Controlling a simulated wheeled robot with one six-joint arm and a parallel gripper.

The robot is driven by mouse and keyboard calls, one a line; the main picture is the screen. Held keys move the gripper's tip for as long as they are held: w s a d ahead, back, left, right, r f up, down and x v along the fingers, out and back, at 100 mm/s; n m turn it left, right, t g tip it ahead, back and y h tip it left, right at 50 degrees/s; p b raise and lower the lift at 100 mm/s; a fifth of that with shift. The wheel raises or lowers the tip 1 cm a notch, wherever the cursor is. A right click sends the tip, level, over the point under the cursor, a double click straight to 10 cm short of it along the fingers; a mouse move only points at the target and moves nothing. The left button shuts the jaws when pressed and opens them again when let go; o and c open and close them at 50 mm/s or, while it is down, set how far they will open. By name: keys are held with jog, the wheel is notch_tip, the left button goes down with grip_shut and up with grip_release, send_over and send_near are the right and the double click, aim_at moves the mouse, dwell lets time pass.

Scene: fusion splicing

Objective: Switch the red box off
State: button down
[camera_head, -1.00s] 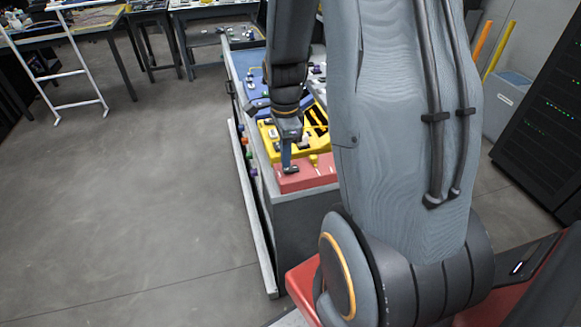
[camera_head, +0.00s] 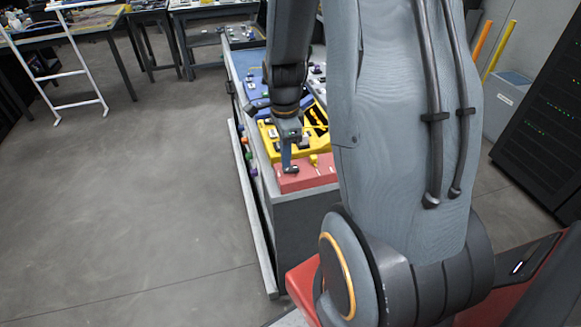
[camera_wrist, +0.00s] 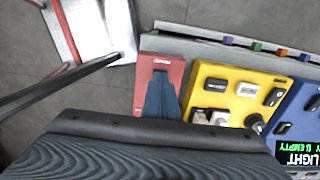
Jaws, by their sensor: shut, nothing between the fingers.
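The red box (camera_head: 310,179) sits at the near end of the workbench, in front of the yellow box. In the wrist view the red box (camera_wrist: 145,100) lies left of the yellow box, with a dark switch and a small label at its top edge. My gripper (camera_head: 290,169) is shut and empty, pointing down over the left part of the red box. In the wrist view my gripper's fingertips (camera_wrist: 161,78) are at the dark switch and hide part of it. I cannot tell whether they touch it or which way the switch is set.
A yellow box (camera_wrist: 240,85) with several switches stands beside the red box, and a blue box (camera_wrist: 305,112) with a green-lettered display lies beyond it. The bench's edge rail (camera_head: 253,205) carries coloured knobs. Open floor (camera_head: 130,200) lies to the left. A dark rack (camera_head: 545,110) stands at right.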

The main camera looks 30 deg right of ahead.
jog(key=shift+f+b, duration=0.35)
jog(key=shift+f, duration=0.35)
dwell(0.3)
jog(key=shift+r, duration=0.15)
notch_tip(320, 180, up, 7)
jog(key=p, duration=0.6)
dwell(0.6)
jog(key=s+a+r+n+b, duration=0.1)
jog(key=s+a+n+b, duration=0.1)
jog(key=a+n, duration=0.4)
jog(key=s+a+r+n+t+b, duration=0.1)
jog(key=s+a+n, duration=0.4)
jog(key=n, duration=1)
jog(key=shift+s+a+r+b, duration=0.3)
jog(key=shift+a+r+b, duration=0.25)
jog(key=shift+a+b, duration=0.5)
